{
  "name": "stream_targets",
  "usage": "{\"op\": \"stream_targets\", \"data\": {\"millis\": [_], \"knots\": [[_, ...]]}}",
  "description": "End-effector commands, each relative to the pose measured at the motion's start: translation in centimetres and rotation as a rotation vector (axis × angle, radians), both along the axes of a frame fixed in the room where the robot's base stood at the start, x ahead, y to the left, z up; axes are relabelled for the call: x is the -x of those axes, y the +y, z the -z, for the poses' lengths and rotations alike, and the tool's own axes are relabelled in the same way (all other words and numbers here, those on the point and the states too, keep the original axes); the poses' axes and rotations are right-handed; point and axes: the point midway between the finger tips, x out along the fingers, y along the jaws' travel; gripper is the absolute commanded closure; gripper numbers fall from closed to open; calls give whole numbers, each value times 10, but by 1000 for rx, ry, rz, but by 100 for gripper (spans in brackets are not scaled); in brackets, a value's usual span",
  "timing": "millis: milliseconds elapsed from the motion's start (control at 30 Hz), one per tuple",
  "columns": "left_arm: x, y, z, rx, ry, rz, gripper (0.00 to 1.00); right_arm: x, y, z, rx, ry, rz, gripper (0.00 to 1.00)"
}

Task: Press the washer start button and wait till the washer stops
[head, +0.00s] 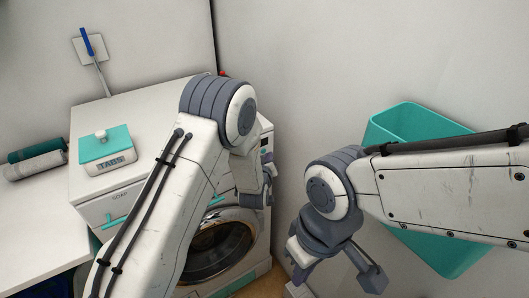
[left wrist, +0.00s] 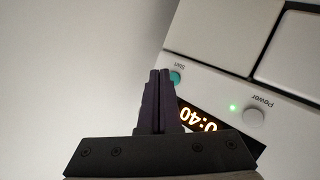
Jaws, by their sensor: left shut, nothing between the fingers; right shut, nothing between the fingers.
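In the head view my left arm hides much of the washer.
A teal-lidded TABS box (head: 106,150) sits on top of a white unit with a SOAP drawer (head: 118,208). Rolled towels (head: 35,160) lie at the left. A teal bin (head: 420,122) is at the right, behind my right arm.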

Motion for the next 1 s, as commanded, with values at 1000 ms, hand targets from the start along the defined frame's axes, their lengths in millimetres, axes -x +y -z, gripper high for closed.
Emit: {"op": "stream_targets", "data": {"millis": [1000], "knots": [[-7, 6, 0, 0, 0, 0, 100, 0, 0, 6, 0, 0, 0, 100]]}}
